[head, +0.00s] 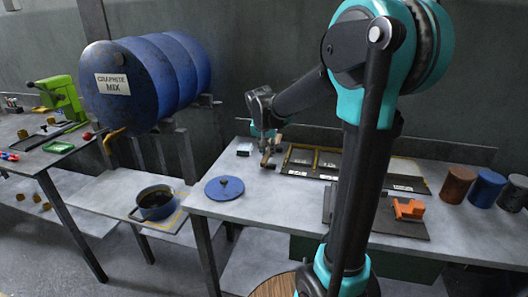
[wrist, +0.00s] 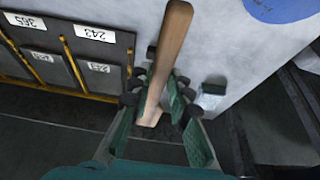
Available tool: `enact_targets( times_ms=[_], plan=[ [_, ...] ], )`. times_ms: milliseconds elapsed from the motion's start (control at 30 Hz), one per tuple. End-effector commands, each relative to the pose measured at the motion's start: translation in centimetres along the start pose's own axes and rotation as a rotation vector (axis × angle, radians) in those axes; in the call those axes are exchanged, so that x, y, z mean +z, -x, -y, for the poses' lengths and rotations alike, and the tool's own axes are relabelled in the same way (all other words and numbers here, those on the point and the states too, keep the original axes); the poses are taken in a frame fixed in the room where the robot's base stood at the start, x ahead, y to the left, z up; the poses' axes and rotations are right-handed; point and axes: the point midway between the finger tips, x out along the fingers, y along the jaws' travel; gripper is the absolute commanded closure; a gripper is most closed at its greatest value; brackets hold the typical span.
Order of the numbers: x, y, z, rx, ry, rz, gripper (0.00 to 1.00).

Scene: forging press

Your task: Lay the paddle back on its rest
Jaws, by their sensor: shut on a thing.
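The paddle (wrist: 170,45) is a plain wooden piece, seen in the wrist view between my fingers. My gripper (wrist: 160,92) is shut on the paddle, which runs from the upper middle down between the finger pads. In the head view my gripper (head: 265,137) is over the back of the grey table, and a short brown part of the paddle (head: 266,159) shows under it. Whether it touches the tabletop I cannot tell. A small grey block (head: 244,149) sits just left of my gripper; it also shows in the wrist view (wrist: 210,97). I cannot tell which thing is the rest.
A dark rack with yellow dividers and numbered labels (wrist: 75,36) lies beside my gripper. A blue lid (head: 224,188) lies at the table's front left. An orange piece (head: 408,209) and several cans (head: 457,185) are at the right. A blue pot (head: 156,203) stands under the barrel (head: 135,95).

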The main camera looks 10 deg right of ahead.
Motion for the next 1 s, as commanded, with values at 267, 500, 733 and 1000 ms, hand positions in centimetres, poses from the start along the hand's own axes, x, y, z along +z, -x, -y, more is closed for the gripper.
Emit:
enact_targets(
  times_ms=[267, 500, 733, 1000],
  plan=[
    [-1.6, -2.2, 0.0, 0.001, -0.002, 0.001, 1.0],
    [-3.0, -4.3, 0.0, 0.001, -0.002, 0.001, 1.0],
    [-3.1, -6.2, 0.0, 0.0, -0.001, 0.001, 1.0],
    [-2.6, -7.1, 0.0, 0.0, -0.001, 0.001, 1.0]
  ],
)
